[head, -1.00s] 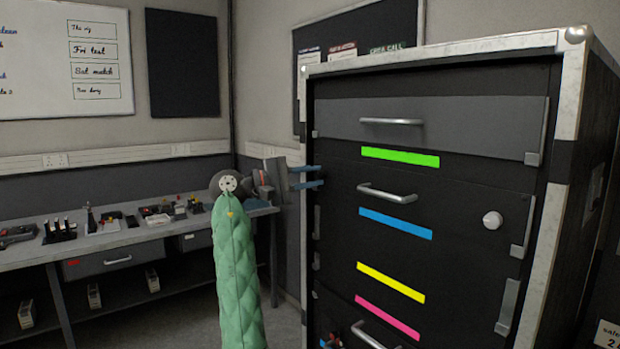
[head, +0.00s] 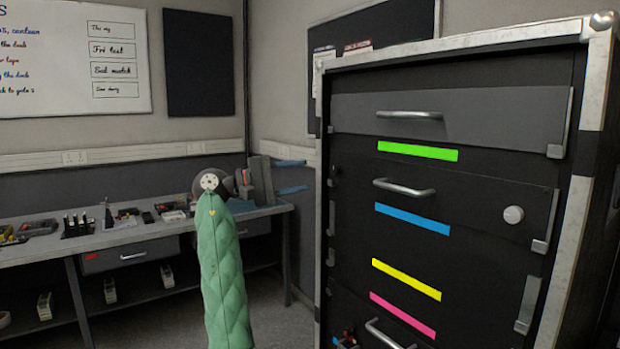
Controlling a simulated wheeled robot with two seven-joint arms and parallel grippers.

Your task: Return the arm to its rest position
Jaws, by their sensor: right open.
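My right gripper (head: 291,176) has two blue fingers, spread apart with nothing between them. It points right, in front of the wall corner and to the left of the black cabinet (head: 349,190). A gap shows between the fingertips and the cabinet's edge. My right arm (head: 222,262), in a green quilted sleeve, rises from the bottom of the view to the gripper. My left gripper is not in view.
The cabinet has drawers with metal handles, coloured strips and a white knob (head: 513,214). Small red and blue items (head: 347,337) show low at its left. A workbench (head: 150,232) with tools stands behind my arm. Floor between bench and cabinet is clear.

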